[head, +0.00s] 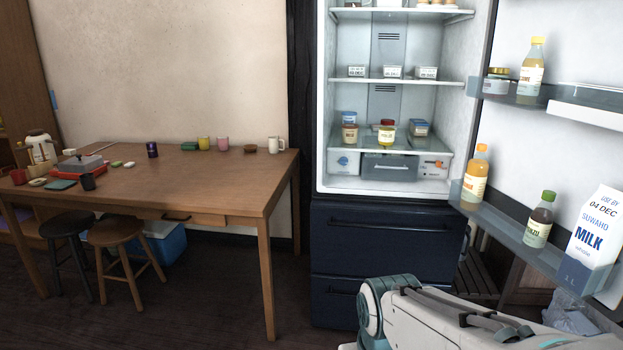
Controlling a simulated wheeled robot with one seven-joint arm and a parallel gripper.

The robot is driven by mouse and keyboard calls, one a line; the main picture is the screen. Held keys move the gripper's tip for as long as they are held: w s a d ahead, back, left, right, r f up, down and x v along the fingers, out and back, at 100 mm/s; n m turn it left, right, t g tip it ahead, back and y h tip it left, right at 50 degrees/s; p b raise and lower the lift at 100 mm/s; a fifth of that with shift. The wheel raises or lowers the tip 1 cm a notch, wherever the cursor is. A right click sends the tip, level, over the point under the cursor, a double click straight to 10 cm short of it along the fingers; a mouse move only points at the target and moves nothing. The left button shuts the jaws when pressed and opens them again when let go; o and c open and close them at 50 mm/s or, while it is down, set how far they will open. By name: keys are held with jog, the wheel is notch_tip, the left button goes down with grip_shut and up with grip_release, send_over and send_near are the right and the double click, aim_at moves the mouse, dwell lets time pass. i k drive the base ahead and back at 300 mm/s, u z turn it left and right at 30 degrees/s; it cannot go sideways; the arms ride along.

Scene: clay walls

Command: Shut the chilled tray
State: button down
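The fridge (323,110) stands with its upper door open to the right. The chilled tray seems to be the grey drawer (390,174) at the bottom of the upper compartment, between two white panels. Its front seems to stand a little forward of them, but how far it is pulled out is hard to tell. Jars and small tubs stand on the shelf above it. My white and teal arm shows at the bottom right, well below and in front of the tray. My gripper is not in view.
The open door (556,150) holds a milk carton (596,236) and several bottles on its racks, right of the tray. Dark blue lower drawers (385,240) are shut. A wooden table (200,180) with stools stands left, with open floor before the fridge.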

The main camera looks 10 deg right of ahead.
aim_at(411, 160)
jog(key=i, duration=0.6)
jog(key=z, duration=0.85)
jog(key=i, duration=0.6)
jog(key=z, duration=0.75)
